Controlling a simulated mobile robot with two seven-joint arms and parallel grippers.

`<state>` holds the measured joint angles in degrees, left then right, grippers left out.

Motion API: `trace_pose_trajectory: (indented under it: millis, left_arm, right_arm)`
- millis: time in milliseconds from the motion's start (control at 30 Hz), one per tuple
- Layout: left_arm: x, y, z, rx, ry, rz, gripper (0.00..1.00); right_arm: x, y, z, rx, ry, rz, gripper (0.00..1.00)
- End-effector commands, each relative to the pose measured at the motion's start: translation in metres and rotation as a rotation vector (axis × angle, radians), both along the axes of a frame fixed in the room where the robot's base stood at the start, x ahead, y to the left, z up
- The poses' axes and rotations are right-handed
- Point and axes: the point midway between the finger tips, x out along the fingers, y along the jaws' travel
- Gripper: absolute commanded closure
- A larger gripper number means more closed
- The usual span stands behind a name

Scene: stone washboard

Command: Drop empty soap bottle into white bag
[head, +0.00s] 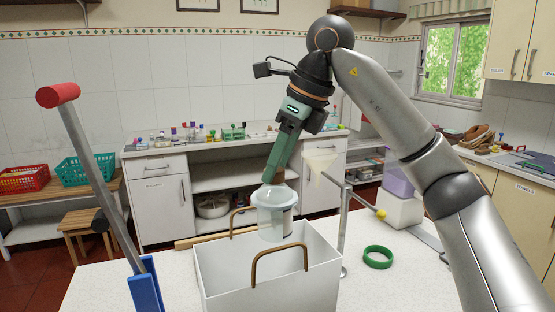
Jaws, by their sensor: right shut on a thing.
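The soap bottle (274,218) is a pale, translucent container with a dark label at its side. My right gripper (274,180) points down and is shut on its top. The bottle hangs over the white bag (225,282), with its lower part between the bag's two brown handles. Whether its base is below the bag's rim is hard to tell. The bag stands open at the top on the pale table. My left gripper is not in view.
A stand with a funnel (320,160) is right of the bag. A green ring (377,257) lies on the table further right. A red-ended lever with a blue base (146,288) rises at the left. A counter with small bottles stands behind.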

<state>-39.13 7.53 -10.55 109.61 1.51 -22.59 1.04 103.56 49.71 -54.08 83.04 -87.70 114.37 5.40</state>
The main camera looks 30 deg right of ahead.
Motion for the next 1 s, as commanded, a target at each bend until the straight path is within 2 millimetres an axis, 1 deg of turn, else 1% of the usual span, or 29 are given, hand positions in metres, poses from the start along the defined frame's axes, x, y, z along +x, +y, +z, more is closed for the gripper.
trace_pose_trajectory:
  millis: [67, 333, 367, 633, 667, 900, 1000]
  left_arm:
    - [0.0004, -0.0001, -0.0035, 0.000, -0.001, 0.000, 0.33]
    - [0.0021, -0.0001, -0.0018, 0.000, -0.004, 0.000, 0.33]
    - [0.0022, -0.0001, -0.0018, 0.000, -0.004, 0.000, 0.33]
    - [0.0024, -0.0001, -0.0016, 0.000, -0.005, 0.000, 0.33]
    - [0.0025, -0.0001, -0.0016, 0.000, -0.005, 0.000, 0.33]
    - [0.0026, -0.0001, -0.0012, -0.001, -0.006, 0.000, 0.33]
    - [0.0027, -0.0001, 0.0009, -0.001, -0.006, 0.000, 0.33]
  right_arm:
    - [0.0000, 0.0002, -0.0031, 0.000, 0.000, 0.001, 1.00]
    - [0.0000, 0.0002, -0.0021, 0.000, 0.000, 0.001, 1.00]
    - [0.0000, 0.0002, -0.0021, 0.000, 0.000, 0.001, 0.55]
    - [0.0000, 0.0002, -0.0021, 0.000, 0.000, 0.001, 0.25]
    - [0.0000, 0.0002, -0.0021, 0.000, 0.000, 0.001, 0.22]
    - [-0.0002, 0.0001, -0.0017, 0.000, 0.000, 0.001, 0.22]
    - [-0.0016, -0.0009, 0.0039, -0.001, -0.002, 0.001, 0.22]
